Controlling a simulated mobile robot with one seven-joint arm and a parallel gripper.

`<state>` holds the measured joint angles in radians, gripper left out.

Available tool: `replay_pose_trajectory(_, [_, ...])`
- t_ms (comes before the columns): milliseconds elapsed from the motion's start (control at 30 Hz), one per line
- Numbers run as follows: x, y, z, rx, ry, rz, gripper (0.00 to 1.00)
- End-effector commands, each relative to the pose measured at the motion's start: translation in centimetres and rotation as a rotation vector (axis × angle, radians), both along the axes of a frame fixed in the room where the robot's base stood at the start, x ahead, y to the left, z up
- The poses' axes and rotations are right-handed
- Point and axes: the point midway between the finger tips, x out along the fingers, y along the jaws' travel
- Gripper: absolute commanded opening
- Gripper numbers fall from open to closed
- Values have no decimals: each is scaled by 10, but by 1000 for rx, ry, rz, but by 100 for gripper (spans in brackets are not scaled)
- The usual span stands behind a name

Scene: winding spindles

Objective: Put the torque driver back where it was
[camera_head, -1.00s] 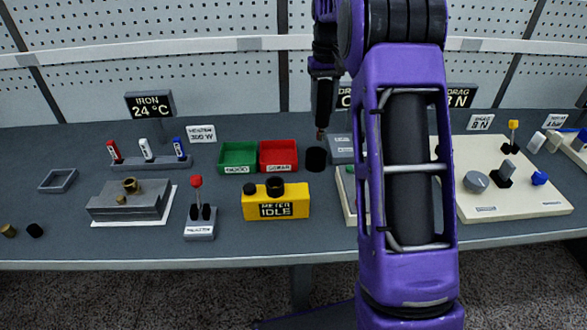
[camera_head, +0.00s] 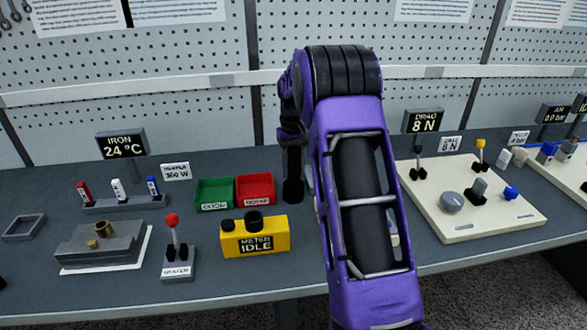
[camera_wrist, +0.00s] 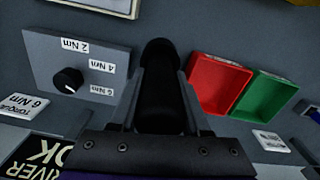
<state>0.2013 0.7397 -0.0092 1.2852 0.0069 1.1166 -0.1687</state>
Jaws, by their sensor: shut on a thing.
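My gripper (camera_wrist: 160,92) is shut on the dark torque driver (camera_wrist: 158,108), which fills the gap between its fingers in the wrist view. A round black holder (camera_head: 293,191) stands on the bench just right of the red bin in the head view. My gripper (camera_head: 292,150) is directly above the holder there. Dark parts overlap, so I cannot tell whether the driver's tip is inside the holder or just above it. In the wrist view, a black rounded shape (camera_wrist: 158,50) lies beyond the fingertips, in line with the driver.
A red bin (camera_wrist: 218,84) and green bin (camera_wrist: 262,97) are close on one side. A grey torque box (camera_wrist: 100,89) with a black knob (camera_wrist: 68,80) is on the other. The yellow meter (camera_head: 254,239) stands in front of the bins. My arm hides bench to the right.

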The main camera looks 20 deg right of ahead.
Motion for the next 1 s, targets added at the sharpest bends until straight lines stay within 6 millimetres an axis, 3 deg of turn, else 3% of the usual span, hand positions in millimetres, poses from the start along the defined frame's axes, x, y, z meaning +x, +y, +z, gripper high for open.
replay_pose_trajectory(367, [0, 0, -3, 0, -2, 0, 0])
replay_pose_trajectory(400, [0, 0, -5, 0, 0, 0, 48])
replay_pose_trajectory(567, [0, 0, -4, 0, 0, 0, 76])
replay_pose_trajectory(867, [0, 0, -3, 0, -1, 0, 76])
replay_pose_trajectory(1000, [1, 0, 10, -1, -4, 0, 76])
